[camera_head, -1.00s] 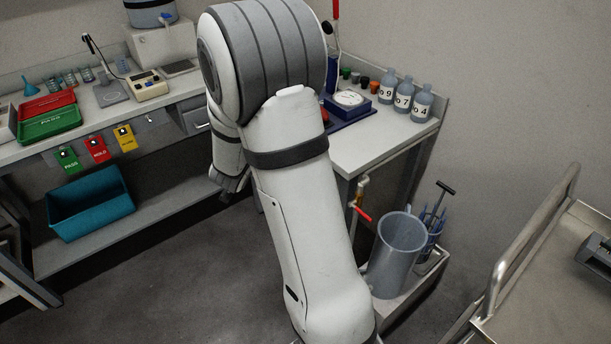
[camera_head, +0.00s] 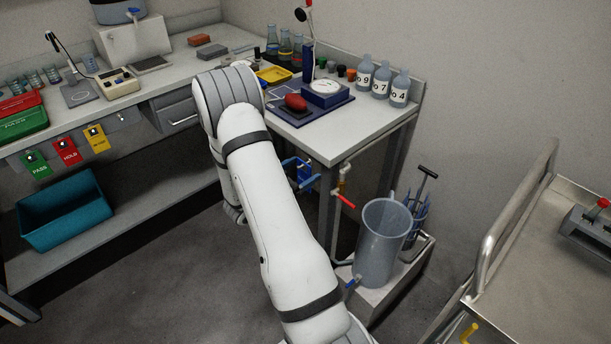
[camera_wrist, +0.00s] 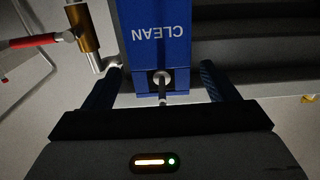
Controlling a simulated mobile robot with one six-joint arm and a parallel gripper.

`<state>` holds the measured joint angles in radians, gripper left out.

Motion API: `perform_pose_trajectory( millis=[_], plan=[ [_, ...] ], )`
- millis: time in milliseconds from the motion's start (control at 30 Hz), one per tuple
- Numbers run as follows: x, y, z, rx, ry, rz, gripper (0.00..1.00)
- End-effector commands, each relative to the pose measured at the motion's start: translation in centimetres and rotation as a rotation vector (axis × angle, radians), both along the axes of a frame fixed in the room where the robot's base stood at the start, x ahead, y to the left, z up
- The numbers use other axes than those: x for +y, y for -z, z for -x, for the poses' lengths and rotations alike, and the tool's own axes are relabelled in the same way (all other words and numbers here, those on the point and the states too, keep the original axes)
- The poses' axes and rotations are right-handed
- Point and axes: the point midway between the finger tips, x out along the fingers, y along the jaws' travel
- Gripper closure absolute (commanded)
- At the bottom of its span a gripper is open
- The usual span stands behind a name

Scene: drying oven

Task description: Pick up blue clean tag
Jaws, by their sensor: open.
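The blue clean tag (camera_wrist: 158,35) shows in the wrist view with the word CLEAN upside down on it. A metal peg (camera_wrist: 162,82) passes at the tag's holed end. My gripper (camera_wrist: 160,72) is open, with one finger on each side of that end of the tag. Gaps show between the fingers and the tag, and nothing is gripped. In the head view, blue parts show beside my arm under the right bench; I cannot clearly separate tag from fingers there.
A brass valve pipe (camera_wrist: 83,28) with a red handle (camera_wrist: 30,41) stands close to the left finger in the wrist view. Pass, hold and yellow tags (camera_head: 96,139) hang from the left bench.

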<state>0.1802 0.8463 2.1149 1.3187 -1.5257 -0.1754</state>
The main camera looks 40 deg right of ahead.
Motion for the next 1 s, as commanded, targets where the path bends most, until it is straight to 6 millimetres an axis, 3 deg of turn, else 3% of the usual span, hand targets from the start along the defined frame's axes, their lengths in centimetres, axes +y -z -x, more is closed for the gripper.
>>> perform_pose_trajectory(
  millis=[200,467,1000],
  plan=[
    [-2.9,0.0,-0.4,-0.001,0.001,0.0,0.2],
    [-3.1,0.1,-0.4,-0.001,-0.002,0.0,0.2],
    [-3.1,0.1,-0.5,-0.001,-0.003,0.0,0.63]
  ],
)
